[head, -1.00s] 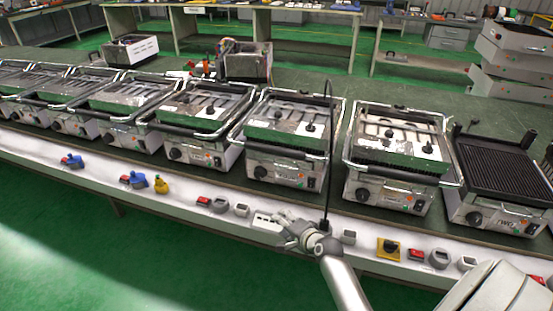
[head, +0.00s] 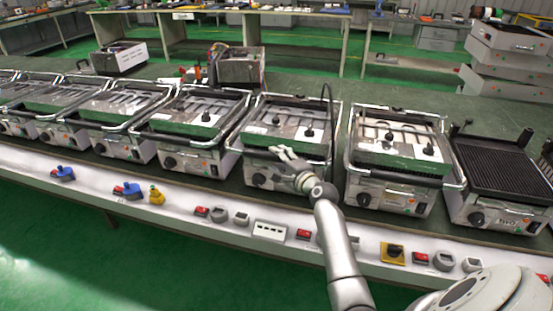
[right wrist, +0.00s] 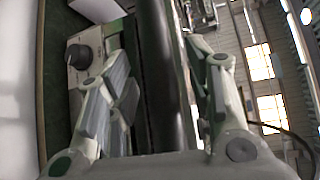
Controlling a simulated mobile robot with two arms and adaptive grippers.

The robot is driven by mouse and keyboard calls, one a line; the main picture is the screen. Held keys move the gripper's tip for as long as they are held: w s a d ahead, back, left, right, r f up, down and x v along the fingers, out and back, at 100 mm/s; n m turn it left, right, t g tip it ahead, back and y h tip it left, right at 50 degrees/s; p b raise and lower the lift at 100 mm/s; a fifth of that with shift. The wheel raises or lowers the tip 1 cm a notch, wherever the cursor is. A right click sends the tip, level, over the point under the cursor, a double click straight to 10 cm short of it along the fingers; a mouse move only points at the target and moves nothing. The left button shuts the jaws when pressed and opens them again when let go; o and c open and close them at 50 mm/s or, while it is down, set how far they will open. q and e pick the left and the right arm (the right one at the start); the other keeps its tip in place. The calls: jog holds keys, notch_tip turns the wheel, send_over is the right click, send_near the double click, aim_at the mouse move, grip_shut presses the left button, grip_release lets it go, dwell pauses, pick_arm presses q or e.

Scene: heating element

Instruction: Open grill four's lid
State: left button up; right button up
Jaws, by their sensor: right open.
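A row of steel grills stands on the bench. In the head view my right gripper (head: 284,160) is at the front of the third grill from the right (head: 262,176), by its lid's front handle bar (head: 314,157). That grill's lid (head: 285,122) is down. In the right wrist view my open right gripper (right wrist: 162,75) has its fingers on either side of a long dark bar (right wrist: 163,110); contact cannot be told. A control knob (right wrist: 77,56) shows at the left. No number on the grills is readable. My left gripper is out of view.
Grills stand close on both sides, including one with an exposed ribbed plate (head: 497,165) at the far right. Switches and buttons, such as a white switch panel (head: 270,231), line the bench's front ledge. A thin dark cable (head: 329,105) arches near the gripper.

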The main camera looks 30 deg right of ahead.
jog(key=shift+w+f, duration=0.15)
jog(key=shift+w, duration=0.75)
grip_shut()
